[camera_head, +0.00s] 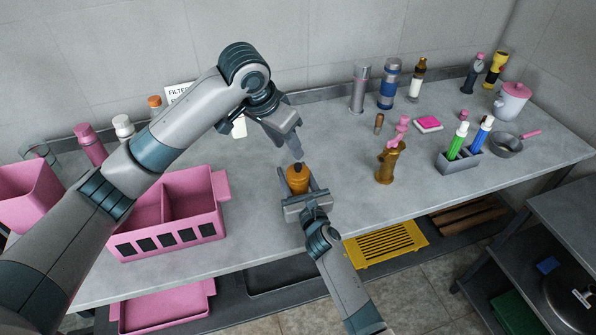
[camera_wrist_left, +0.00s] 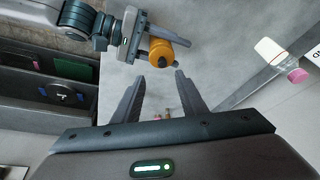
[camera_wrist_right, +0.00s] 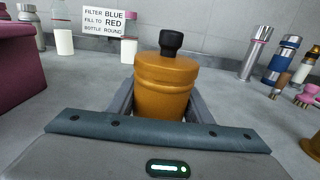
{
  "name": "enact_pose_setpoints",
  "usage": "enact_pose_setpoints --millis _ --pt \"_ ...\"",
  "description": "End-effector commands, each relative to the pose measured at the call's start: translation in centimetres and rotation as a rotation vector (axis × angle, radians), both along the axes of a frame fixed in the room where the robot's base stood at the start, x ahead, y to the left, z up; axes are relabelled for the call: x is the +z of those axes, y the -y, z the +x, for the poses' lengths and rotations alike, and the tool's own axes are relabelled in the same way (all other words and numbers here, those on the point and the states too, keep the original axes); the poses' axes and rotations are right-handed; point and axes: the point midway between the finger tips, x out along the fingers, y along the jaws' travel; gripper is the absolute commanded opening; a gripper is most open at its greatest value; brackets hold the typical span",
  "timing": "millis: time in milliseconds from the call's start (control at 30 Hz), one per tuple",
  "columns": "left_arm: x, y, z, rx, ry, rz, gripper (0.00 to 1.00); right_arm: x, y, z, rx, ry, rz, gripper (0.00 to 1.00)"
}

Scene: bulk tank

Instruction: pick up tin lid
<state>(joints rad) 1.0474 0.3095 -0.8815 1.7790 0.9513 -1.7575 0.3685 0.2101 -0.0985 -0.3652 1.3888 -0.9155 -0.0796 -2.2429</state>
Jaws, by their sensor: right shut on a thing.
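An orange-brown tin (camera_head: 298,183) stands upright near the middle of the worktop. Its domed tin lid (camera_wrist_right: 167,66), with a black knob on top, sits on it. My right gripper (camera_head: 299,188) is shut around the tin's body, one finger on each side, as the right wrist view shows. My left gripper (camera_head: 295,148) is above and behind the tin, apart from it and pointing down. In the left wrist view my left gripper (camera_wrist_left: 158,85) is open and empty, and the tin (camera_wrist_left: 172,54) lies beyond its fingertips. The tin's base is hidden.
A pink divided crate (camera_head: 168,235) stands left of the tin. To the right are a brass grinder-like object (camera_head: 388,163), a pen holder (camera_head: 459,160) and a small pan (camera_head: 506,146). Bottles and flasks (camera_head: 389,84) line the back.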

Motion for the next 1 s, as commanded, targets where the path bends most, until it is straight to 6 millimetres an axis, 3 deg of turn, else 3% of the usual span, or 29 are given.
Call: enact_pose_setpoints --millis 300,767,1000 --pt "-3.8 1.1 1.2 0.001 -0.002 0.0 0.38 0.0 0.0 0.0 0.0 0.0 0.0 0.19" --pt "-4.4 1.2 1.4 0.001 -0.001 0.0 0.38 0.0 0.0 0.0 0.0 0.0 0.0 0.19" --pt "-6.5 1.6 2.4 0.002 -0.002 0.001 0.38 0.0 0.0 0.0 0.0 0.0 0.0 0.19"
